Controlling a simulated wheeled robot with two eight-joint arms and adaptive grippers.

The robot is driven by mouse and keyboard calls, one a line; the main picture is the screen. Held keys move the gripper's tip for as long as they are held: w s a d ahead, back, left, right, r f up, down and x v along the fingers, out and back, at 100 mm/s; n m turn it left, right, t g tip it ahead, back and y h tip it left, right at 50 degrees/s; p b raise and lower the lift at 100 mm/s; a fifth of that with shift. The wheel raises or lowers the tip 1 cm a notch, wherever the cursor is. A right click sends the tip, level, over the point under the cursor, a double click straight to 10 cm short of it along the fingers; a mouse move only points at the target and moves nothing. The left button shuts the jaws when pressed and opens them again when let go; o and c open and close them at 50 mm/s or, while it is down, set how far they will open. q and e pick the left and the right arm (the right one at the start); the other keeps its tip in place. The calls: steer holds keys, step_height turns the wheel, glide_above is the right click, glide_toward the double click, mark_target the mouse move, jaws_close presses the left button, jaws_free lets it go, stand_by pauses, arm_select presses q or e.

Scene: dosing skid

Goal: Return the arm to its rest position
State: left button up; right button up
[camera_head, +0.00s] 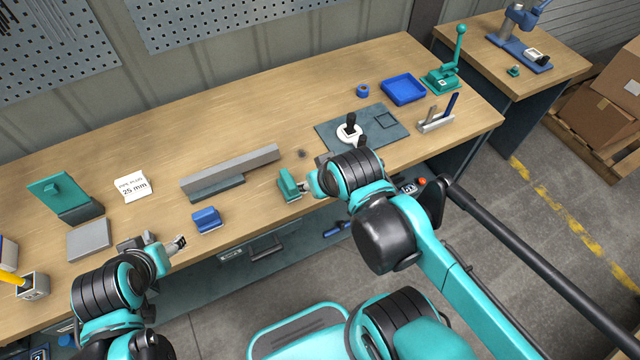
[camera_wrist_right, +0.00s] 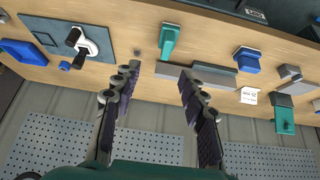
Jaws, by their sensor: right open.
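My right gripper (camera_wrist_right: 158,72) is open in the right wrist view, with two dark jointed fingers spread apart and nothing between them. In the head view my right arm reaches over the front of the bench, and its wrist hides most of that gripper. A teal clamp-like block (camera_head: 288,185) stands on the bench just left of the right wrist; it also shows beyond the fingers in the wrist view (camera_wrist_right: 168,40). My left gripper (camera_head: 180,243) is low at the left, near the bench's front edge; its finger gap is too small to judge.
The wooden bench (camera_head: 330,110) carries a grey rail (camera_head: 230,172), a blue block (camera_head: 206,219), a dark plate (camera_head: 385,136) with a white black-knobbed part (camera_head: 349,131), a blue tray (camera_head: 403,89) and a teal lever press (camera_head: 443,75). Open floor (camera_head: 500,230) lies at the right.

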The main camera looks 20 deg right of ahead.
steer(key=shift+s+f+t, duration=0.25)
steer(key=shift+s+t, duration=0.05)
steer(key=shift+s, duration=0.25)
step_height(320, 180, down, 3)
steer(key=b, duration=0.3)
